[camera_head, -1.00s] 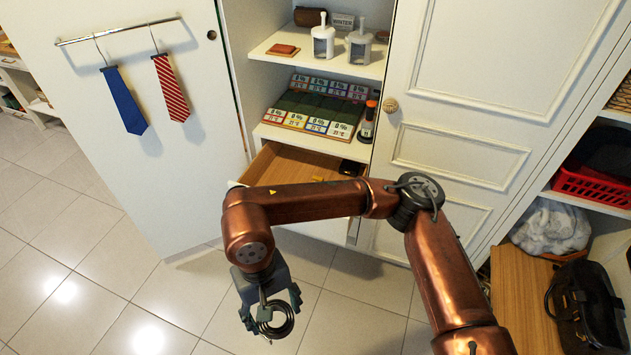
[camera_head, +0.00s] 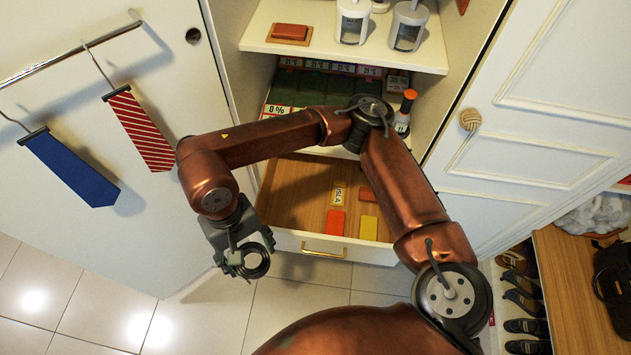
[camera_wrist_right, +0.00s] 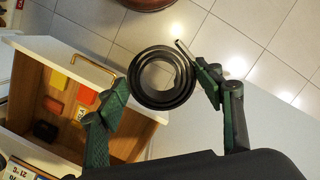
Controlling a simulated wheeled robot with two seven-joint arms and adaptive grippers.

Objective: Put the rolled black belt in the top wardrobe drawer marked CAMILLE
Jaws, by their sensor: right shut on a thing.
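My right gripper (camera_head: 243,256) is shut on the rolled black belt (camera_head: 262,262), holding it in the air just left of the open drawer's front. In the right wrist view the belt (camera_wrist_right: 138,90) is a round coil between the two fingers (camera_wrist_right: 163,83). The wooden drawer (camera_head: 290,190) is pulled out below the shelves, with a white front and brass handle (camera_head: 323,248). In the right wrist view the drawer (camera_wrist_right: 22,85) lies left of the belt. No CAMILLE marking is legible. My left gripper is not in view.
The drawer holds orange blocks (camera_head: 335,222), a yellow block (camera_head: 369,228) and a small lettered tag (camera_head: 338,193). Its left part looks bare. A white door with ties (camera_head: 75,170) stands left. A closed panelled door (camera_head: 540,110) is right.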

